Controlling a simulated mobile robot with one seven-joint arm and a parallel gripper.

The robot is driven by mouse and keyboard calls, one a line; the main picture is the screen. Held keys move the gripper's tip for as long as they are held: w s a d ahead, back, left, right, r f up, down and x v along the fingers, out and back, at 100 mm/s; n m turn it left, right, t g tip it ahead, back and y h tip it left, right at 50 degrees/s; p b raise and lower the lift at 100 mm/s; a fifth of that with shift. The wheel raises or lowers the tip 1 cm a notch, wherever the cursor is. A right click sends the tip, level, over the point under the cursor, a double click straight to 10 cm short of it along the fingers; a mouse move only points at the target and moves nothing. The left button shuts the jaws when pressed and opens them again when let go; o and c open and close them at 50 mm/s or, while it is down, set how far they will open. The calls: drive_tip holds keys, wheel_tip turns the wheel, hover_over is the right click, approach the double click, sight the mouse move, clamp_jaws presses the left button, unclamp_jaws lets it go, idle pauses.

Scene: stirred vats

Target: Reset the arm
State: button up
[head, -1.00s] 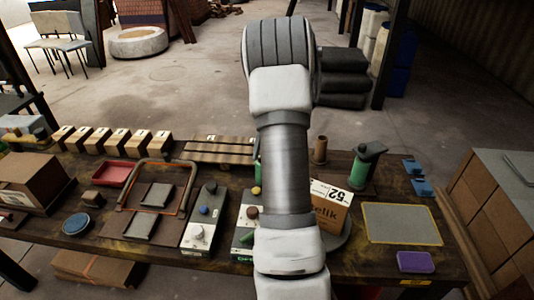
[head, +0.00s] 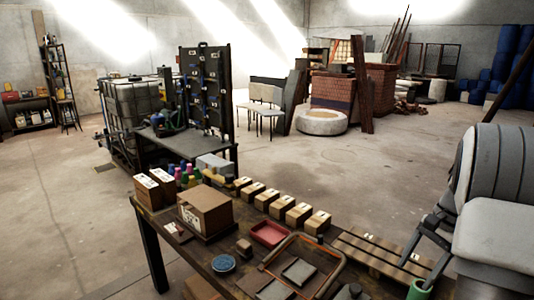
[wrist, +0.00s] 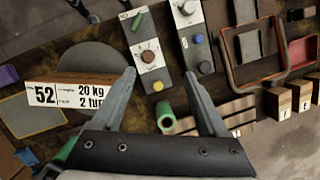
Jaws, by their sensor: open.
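My gripper (wrist: 165,88) is open and empty in the wrist view, above the workbench (wrist: 110,30). Between and beyond its fingers are a green tube (wrist: 165,117) and a control box with a brown knob (wrist: 148,57). In the head view my arm stands at the right edge, and one dark gripper finger (head: 427,240) shows beside it, near a green cylinder (head: 418,289). Most of the gripper is hidden or out of frame there.
A caged tank (head: 133,105) stands behind. The floor right of centre is clear.

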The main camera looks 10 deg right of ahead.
drive_tip(key=s+a+r+n+t+h, duration=0.1)
drive_tip(key=s+a+r+n, duration=0.2)
drive_tip(key=a+r, duration=0.3)
drive_tip(key=s+a+r+n+t+h+p, duration=0.1)
drive_tip(key=s+a+r+n, duration=0.25)
drive_tip(key=a, duration=0.45)
drive_tip(key=s+a+r+n+t+h, duration=0.15)
drive_tip(key=a+r+n, duration=0.25)
drive_tip(key=a, duration=0.4)
drive_tip(key=s+a+n+t, duration=0.2)
drive_tip(key=s+a+n, duration=0.2)
drive_tip(key=s, duration=0.3)
drive_tip(key=shift+s+f, duration=0.35)
drive_tip(key=shift+f, duration=0.1)
